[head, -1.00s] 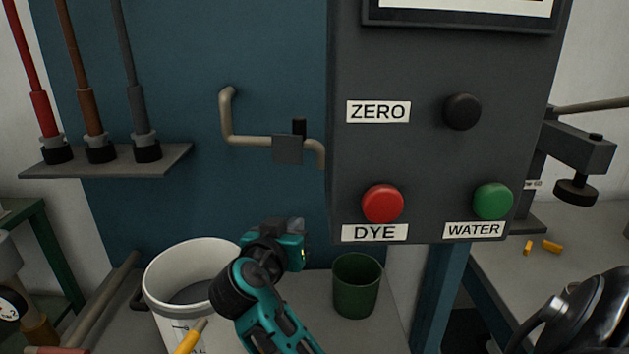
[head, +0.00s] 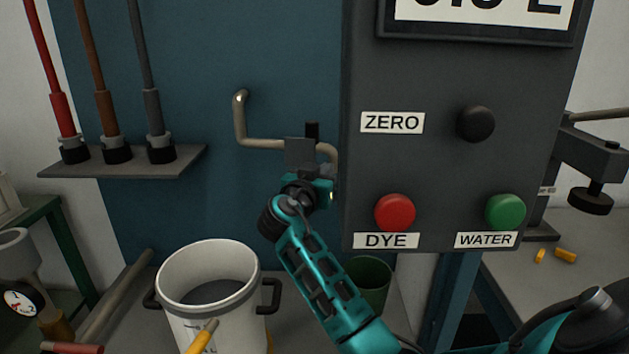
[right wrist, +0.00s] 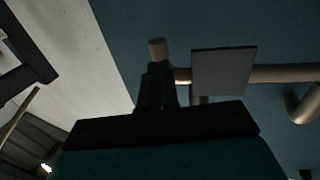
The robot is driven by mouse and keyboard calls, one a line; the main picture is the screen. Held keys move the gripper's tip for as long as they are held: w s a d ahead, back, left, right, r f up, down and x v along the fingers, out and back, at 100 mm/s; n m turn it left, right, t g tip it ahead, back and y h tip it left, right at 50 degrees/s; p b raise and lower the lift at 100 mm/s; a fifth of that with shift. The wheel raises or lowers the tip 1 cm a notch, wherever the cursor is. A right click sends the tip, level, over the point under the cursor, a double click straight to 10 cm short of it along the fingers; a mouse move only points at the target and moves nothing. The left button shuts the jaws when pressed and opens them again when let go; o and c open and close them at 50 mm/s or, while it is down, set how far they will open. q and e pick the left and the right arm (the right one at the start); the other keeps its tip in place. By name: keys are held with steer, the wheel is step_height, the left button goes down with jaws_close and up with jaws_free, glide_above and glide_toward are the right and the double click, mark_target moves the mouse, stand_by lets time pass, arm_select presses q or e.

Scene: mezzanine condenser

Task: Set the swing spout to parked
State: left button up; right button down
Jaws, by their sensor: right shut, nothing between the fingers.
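The swing spout (head: 268,143) is a tan bent pipe on the blue wall panel, left of the dark control box. It drops from a wall bend, runs right through a grey plate (head: 300,153) and curves down at its right end, close to the box. My right gripper (head: 322,180) is at the plate's lower edge, shut and empty. In the right wrist view its closed fingers (right wrist: 156,88) are just below the pipe end (right wrist: 158,50), beside the grey plate (right wrist: 225,70). I cannot tell whether they touch. My left gripper is not in view.
The control box (head: 450,165) has a black ZERO knob (head: 475,123), a red DYE button (head: 395,212) and a green WATER button (head: 505,211). A white bucket (head: 172,275) and green cup (head: 378,275) stand below. A shelf (head: 190,163) holds three rods at left.

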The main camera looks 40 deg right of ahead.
mark_target(333, 159)
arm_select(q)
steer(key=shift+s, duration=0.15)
arm_select(e)
steer(key=shift+x, duration=0.85)
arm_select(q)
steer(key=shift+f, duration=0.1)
arm_select(e)
steer(key=shift+n+t+y, duration=0.4)
steer(key=shift+n+t, duration=0.2)
steer(key=shift+t, duration=0.2)
steer(key=b+x, duration=0.2)
steer(key=x, duration=0.2)
steer(key=shift+f, duration=0.2)
steer(key=shift+w+d+r+b, duration=0.15)
steer(key=shift+d+b, duration=0.1)
steer(key=shift+b, duration=0.1)
steer(key=shift+r, duration=0.25)
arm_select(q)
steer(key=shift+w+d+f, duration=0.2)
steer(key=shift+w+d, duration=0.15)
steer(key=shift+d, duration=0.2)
arm_select(e)
steer(key=shift+r, duration=0.1)
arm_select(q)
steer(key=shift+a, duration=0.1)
